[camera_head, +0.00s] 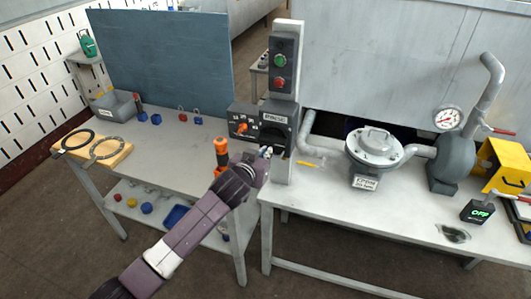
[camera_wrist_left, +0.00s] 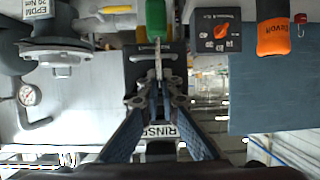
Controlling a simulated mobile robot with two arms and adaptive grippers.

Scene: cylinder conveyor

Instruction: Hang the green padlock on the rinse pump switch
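The green padlock (camera_wrist_left: 156,20) shows at the top centre of the left wrist view, its shackle running down between my fingertips. My left gripper (camera_wrist_left: 159,85) is closed in on the shackle, fingers angled together. In the head view my left gripper (camera_head: 266,153) is at the front of the dark rinse pump switch box (camera_head: 277,118), and the padlock cannot be made out there. The RINSE label (camera_wrist_left: 160,131) shows behind my fingers in the wrist view. Whether the shackle touches or passes through the switch is hidden. My right gripper is out of view.
An orange-and-black upright object (camera_head: 221,153) stands close left of my left gripper. A grey box with an orange knob (camera_head: 241,122) adjoins the switch. The button post (camera_head: 284,80) rises behind.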

